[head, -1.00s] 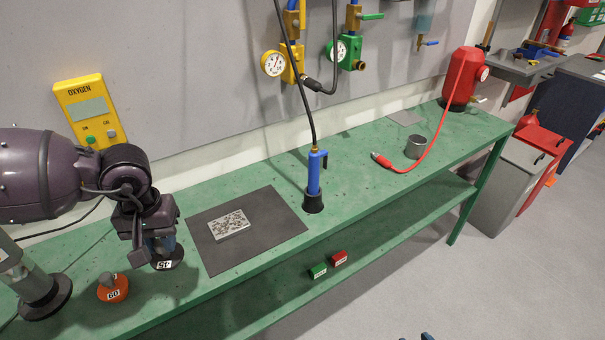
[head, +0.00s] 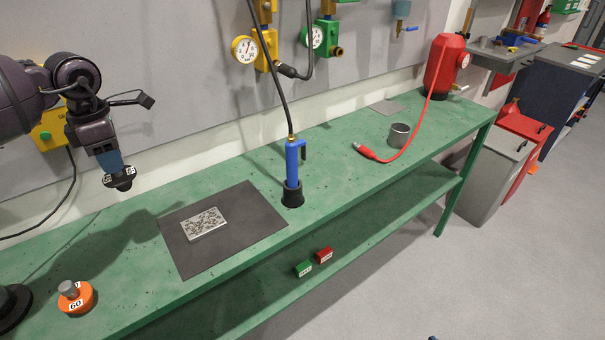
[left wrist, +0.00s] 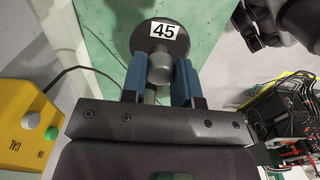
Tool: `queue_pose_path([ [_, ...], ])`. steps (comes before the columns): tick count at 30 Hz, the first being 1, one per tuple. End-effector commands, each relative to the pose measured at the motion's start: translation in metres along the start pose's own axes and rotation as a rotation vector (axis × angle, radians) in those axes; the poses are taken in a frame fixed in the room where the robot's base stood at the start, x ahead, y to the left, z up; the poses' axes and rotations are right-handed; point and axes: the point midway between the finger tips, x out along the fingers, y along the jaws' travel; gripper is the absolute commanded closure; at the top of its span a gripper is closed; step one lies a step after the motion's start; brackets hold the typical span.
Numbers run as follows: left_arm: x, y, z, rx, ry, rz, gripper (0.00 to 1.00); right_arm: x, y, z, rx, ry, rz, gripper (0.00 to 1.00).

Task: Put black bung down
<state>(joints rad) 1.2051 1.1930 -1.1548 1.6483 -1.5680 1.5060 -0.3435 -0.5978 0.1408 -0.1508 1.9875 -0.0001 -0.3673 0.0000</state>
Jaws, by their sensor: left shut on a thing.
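The black bung (head: 120,179) is a dark disc with a white "45" label and a grey knob. My left gripper (head: 110,163) is shut on its knob and holds it in the air above the left part of the green bench. In the left wrist view the bung (left wrist: 139,42) shows its label, with its knob between the two blue fingers of the gripper (left wrist: 161,80). My right gripper is not in view.
An orange bung (head: 84,299) marked "60" sits on the green bench (head: 125,262). A dark mat (head: 245,212) bears a speckled plate (head: 204,224). A blue tool (head: 292,165) stands in a black holder. The bench between orange bung and mat is clear.

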Motion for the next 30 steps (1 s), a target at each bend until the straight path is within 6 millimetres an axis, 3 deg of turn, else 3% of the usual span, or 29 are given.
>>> queue_pose_path([
  [6, -0.013, 0.026, -0.020, -0.441, 0.000, -0.001, 1.00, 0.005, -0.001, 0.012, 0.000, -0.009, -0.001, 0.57],
  [12, -0.022, 0.040, -0.033, -0.712, 0.000, -0.001, 1.00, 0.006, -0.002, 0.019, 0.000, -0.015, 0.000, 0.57],
  [23, -0.027, 0.044, -0.037, -0.815, 0.001, 0.000, 1.00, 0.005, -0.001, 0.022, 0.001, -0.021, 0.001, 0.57],
  [26, -0.020, 0.044, -0.037, -0.814, 0.002, -0.001, 1.00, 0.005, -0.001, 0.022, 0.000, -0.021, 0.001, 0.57],
  [30, 0.005, 0.043, -0.037, -0.812, 0.004, -0.002, 1.00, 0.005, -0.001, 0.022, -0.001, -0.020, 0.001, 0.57],
])
